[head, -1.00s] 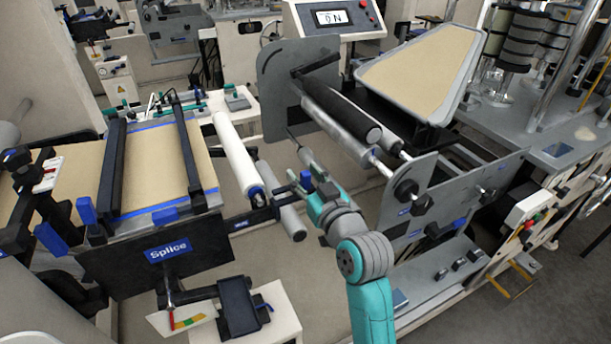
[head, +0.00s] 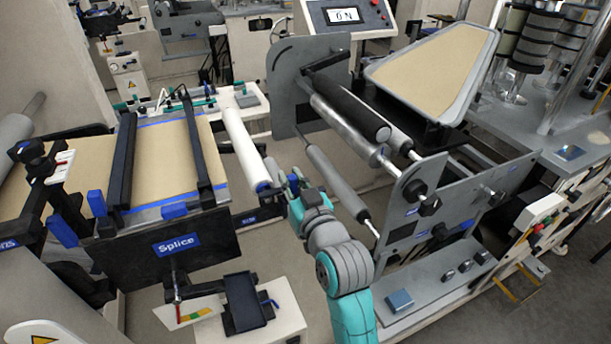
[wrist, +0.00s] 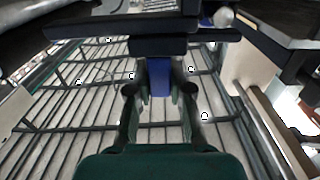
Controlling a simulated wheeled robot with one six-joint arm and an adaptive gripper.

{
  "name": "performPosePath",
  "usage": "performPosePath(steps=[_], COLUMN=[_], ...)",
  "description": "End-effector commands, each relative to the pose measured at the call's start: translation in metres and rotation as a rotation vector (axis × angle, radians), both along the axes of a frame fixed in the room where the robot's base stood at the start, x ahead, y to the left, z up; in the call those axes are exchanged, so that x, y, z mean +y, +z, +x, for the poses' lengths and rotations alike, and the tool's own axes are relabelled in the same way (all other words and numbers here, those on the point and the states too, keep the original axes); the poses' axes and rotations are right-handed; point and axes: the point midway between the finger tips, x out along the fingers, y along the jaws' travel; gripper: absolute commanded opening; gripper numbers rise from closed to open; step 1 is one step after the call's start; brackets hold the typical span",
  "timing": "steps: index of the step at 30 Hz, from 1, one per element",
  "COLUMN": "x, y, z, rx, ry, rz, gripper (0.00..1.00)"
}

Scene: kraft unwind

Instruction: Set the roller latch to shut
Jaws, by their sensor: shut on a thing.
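My gripper (head: 290,184) is beside the right end of the white roller (head: 245,148), left of a grey roller (head: 333,178). In the wrist view its two dark fingers (wrist: 160,95) are closed on a blue tab (wrist: 159,78) below a black bar (wrist: 150,46). The blue tab looks like the handle of the roller latch. In the head view my gripper and wrist hide most of the latch, so its angle cannot be told.
The splice table (head: 160,160) with black bars stands at left, above a black plate labelled Splice (head: 178,245). A grey side frame (head: 410,205) with rollers stands close on the right. A black tray (head: 246,302) on a white box is below left.

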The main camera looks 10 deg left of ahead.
Motion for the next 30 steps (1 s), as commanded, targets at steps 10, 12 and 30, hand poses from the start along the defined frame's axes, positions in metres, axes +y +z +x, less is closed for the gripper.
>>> performPosePath(steps=[10, 12, 30], x=[0.005, 0.005, -0.015], y=[-0.001, -0.001, -0.001], z=[-0.004, -0.003, -0.029], rx=[0.003, 0.003, 0.001], ry=[0.007, 0.007, 0.003], rz=[0.001, 0.001, 0.001], gripper=[0.24, 0.42, 0.46])
